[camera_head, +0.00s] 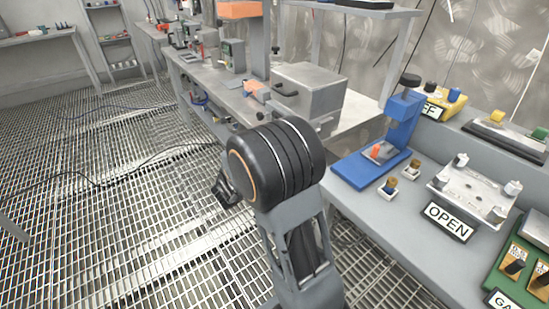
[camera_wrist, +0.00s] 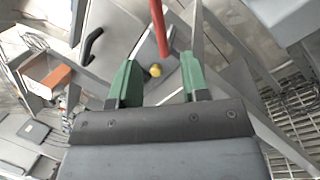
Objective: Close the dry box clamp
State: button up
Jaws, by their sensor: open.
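The dry box, a grey metal box (camera_head: 308,90) with a black handle, stands on the bench in the head view. Its grey face and black handle also show at the upper left of the wrist view (camera_wrist: 115,35). A red bar (camera_wrist: 158,28), which looks like the clamp's lever, comes down from the top of the wrist view, with a yellow knob (camera_wrist: 155,70) near its lower end. My gripper (camera_wrist: 159,76) has two green fingers spread apart with nothing held. The bar and knob appear between them; contact is not visible.
A blue press-like stand (camera_head: 393,140), an OPEN sign (camera_head: 449,220) and a metal plate with several posts (camera_head: 473,190) occupy the right bench. An orange block (camera_head: 257,90) lies left of the box. Open grating floor lies at the left.

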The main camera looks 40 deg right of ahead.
jog(key=shift+v, duration=1.2)
